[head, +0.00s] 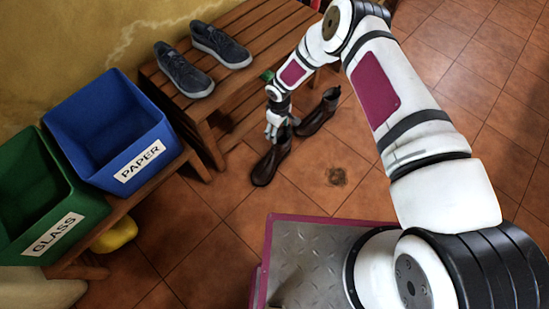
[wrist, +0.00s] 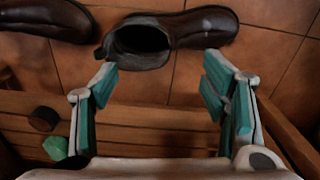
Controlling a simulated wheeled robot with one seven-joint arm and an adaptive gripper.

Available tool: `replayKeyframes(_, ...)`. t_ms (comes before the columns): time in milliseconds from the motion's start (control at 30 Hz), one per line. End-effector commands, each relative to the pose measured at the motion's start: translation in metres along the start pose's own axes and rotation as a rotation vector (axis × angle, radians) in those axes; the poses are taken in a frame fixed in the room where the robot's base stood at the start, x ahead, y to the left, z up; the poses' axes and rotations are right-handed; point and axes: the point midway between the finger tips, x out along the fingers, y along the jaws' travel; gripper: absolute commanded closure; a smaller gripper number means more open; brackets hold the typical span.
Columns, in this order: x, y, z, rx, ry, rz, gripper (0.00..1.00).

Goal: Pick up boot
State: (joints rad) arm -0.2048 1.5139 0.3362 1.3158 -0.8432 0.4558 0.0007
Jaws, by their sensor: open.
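Two dark brown boots are on the tiled floor beside the wooden bench. The nearer boot (head: 271,164) stands just below my gripper (head: 276,124) in the head view, and the other boot (head: 319,113) is behind it to the right. In the wrist view my gripper (wrist: 160,84) is open, with nothing between its teal-padded fingers. One boot (wrist: 185,30) lies just beyond the fingertips, its opening facing me and its toe to the right. Part of another boot (wrist: 45,18) shows at the top left. I cannot tell whether the fingers touch the boot.
The slatted bench (head: 240,60) carries a pair of dark sneakers (head: 186,72) and stands close by my gripper. A blue PAPER bin (head: 110,130) and a green GLASS bin (head: 45,200) are at the left. A small green thing (wrist: 56,148) is near the bench. Floor to the right is clear.

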Motion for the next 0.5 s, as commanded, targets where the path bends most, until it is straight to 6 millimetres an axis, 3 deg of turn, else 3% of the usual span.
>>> replayKeyframes(33,0.013,0.0,0.0,0.001,-0.001,-0.001,0.33)
replayKeyframes(200,0.038,0.0,0.0,0.001,0.0,0.0,0.33)
replayKeyframes(500,0.054,0.001,0.0,0.002,0.0,0.0,0.33)
